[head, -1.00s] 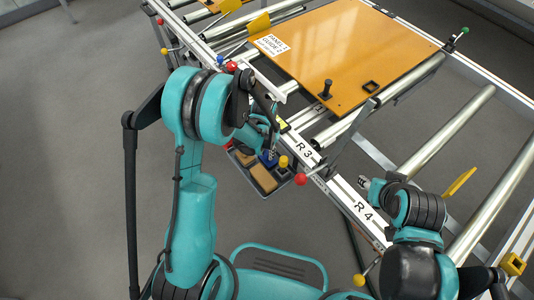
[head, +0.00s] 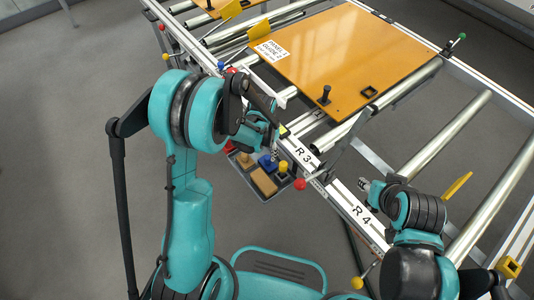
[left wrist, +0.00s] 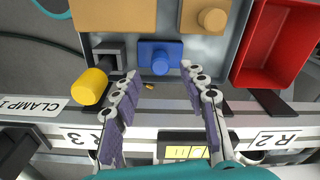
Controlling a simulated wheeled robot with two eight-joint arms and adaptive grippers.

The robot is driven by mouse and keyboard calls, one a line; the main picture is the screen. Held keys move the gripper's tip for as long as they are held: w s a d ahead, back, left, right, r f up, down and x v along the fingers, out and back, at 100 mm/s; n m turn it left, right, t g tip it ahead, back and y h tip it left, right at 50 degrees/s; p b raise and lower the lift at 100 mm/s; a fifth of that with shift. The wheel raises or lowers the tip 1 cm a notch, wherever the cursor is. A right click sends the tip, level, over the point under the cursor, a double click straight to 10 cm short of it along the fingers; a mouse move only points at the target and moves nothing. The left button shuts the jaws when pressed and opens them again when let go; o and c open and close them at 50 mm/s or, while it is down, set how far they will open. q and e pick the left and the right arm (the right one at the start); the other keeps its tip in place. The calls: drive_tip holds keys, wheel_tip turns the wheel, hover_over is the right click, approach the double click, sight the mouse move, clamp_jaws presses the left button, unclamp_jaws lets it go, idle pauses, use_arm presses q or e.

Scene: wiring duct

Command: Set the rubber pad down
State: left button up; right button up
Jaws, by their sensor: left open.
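My left gripper (left wrist: 160,74) is open, with nothing visible held between its purple-lined fingers. In the left wrist view its fingertips point at a grey tray (left wrist: 232,60). In the tray, a blue block with a round knob (left wrist: 160,60) shows between the fingertips, a plain tan block (left wrist: 115,15) at the upper left and a tan block with a knob (left wrist: 207,17) at the upper right. I cannot tell which piece, if any, is the rubber pad. My right gripper (head: 365,185) is near the R4 rail; its jaws are too small to read.
A yellow-knobbed grey piece (left wrist: 90,87) lies at the tray's left and a red bin (left wrist: 275,45) at its right. The rail (head: 306,155) marked R3 runs beside the tray. An orange panel (head: 350,60) lies on the rollers. Red ball knobs (head: 300,184) stick out.

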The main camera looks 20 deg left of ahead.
use_arm(q)
wheel_tip(320, 180, up, 8)
drive_tip(key=f+p, duration=0.1)
drive_tip(key=p, duration=0.2)
wheel_tip(320, 180, up, 13)
drive_tip(key=n+t, duration=0.2)
drive_tip(key=t, duration=0.1)
hover_over(266, 159)
drive_tip(key=s+a, duration=0.2)
drive_tip(key=s, duration=0.5)
drive_tip(key=s+a+r+n+t, duration=0.1)
drive_tip(key=s+r+n+t, duration=0.1)
drive_tip(key=s, duration=0.6)
wheel_tip(266, 159, up, 2)
drive_tip(key=shift+s+r+n+t, duration=0.1)
drive_tip(key=shift+s+n+t, duration=0.2)
drive_tip(key=shift+t, duration=0.5)
use_arm(e)
wheel_tip(266, 159, up, 3)
drive_tip(key=shift+r, duration=0.1)
use_arm(q)
drive_tip(key=shift+a, duration=0.1)
drive_tip(key=shift+c, duration=0.4)
use_arm(e)
drive_tip(key=shift+c, duration=0.3)
